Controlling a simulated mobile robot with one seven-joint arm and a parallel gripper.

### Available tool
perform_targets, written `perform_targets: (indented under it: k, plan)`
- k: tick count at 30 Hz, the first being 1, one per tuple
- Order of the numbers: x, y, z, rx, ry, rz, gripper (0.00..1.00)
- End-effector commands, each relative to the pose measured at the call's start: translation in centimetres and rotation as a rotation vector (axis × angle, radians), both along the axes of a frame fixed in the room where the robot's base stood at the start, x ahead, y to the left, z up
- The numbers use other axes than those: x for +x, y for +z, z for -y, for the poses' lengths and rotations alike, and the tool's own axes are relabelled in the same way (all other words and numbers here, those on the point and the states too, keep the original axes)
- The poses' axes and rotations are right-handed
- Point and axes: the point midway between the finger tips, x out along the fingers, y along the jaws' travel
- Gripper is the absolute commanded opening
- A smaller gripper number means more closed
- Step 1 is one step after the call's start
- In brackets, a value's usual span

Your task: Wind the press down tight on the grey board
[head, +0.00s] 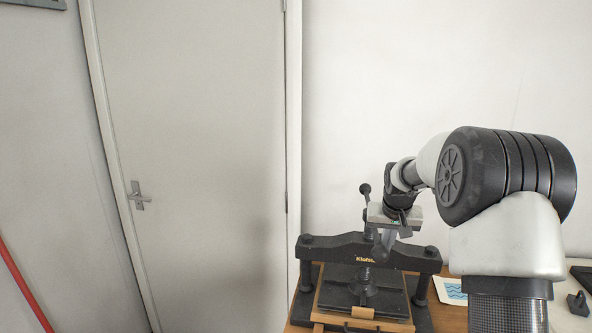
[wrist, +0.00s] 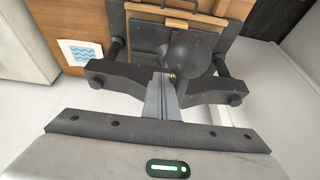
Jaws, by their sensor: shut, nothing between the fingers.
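The black press (head: 330,248) stands on a wooden bench, with a dark crossbeam, two posts and a central screw (head: 368,222). A handle knob (head: 365,188) stands up above the beam. In the wrist view a large dark ball knob (wrist: 190,52) shows just beyond my fingertips. My gripper (head: 382,252) is over the press, pointing down, shut and empty; its fingers also show in the wrist view (wrist: 170,80). I cannot tell whether they touch the knob. A dark flat plate (head: 390,298) lies under the screw, on a wooden board (head: 333,297). I cannot make out the grey board separately.
A card with blue waves (head: 452,291) lies right of the press; it shows at left in the wrist view (wrist: 82,52). A small dark block (head: 578,304) sits on a pale surface at far right. A closed door (head: 195,150) and white wall stand behind.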

Motion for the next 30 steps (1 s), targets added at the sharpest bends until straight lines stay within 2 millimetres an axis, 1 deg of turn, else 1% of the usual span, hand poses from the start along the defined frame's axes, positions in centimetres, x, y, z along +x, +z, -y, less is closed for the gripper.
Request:
perform_targets:
  k: [30]
  plan:
    - [0.2, -0.1, -3.4, 0.003, 0.003, -0.001, 0.0]
